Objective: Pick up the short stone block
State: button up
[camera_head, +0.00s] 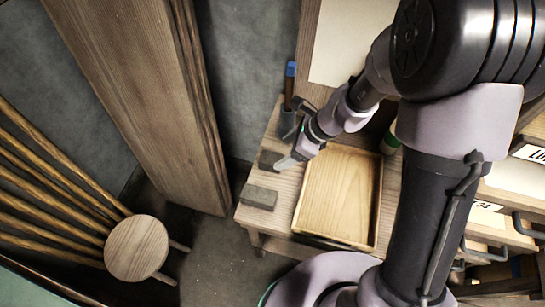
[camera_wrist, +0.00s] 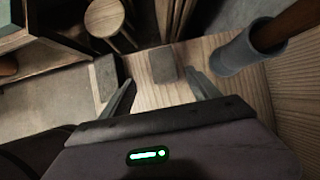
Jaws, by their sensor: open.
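The short stone block (camera_head: 268,159) is dark grey and lies on the wooden table near its left edge in the head view. In the wrist view the short block (camera_wrist: 163,65) lies ahead, in line with the gap between my fingertips. My gripper (camera_head: 286,163) is open and hangs close to the block's right side in the head view. In the wrist view my gripper (camera_wrist: 160,80) has its two fingers spread, with nothing between them. I cannot tell the exact height of the fingertips above the table.
A longer grey stone block (camera_head: 258,196) lies nearer the table's front left corner. A shallow wooden tray (camera_head: 376,215) is right of my gripper. A grey cup (camera_wrist: 233,57) holding a handle stands close to the right finger in the wrist view. A round stool (camera_head: 137,248) stands on the floor.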

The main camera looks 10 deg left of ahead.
aim_at(272, 158)
jog(key=b+x, duration=0.1)
jog(key=x, duration=0.3)
jog(key=b+x, duration=0.2)
jog(key=x, duration=0.1)
jog(key=b+x, duration=0.1)
jog(key=shift+w+f, duration=0.3)
jog(key=shift+a+f, duration=0.15)
jog(key=shift+a, duration=0.05)
jog(key=shift+r, duration=0.2)
jog(key=shift+c, duration=0.4)
grip_shut()
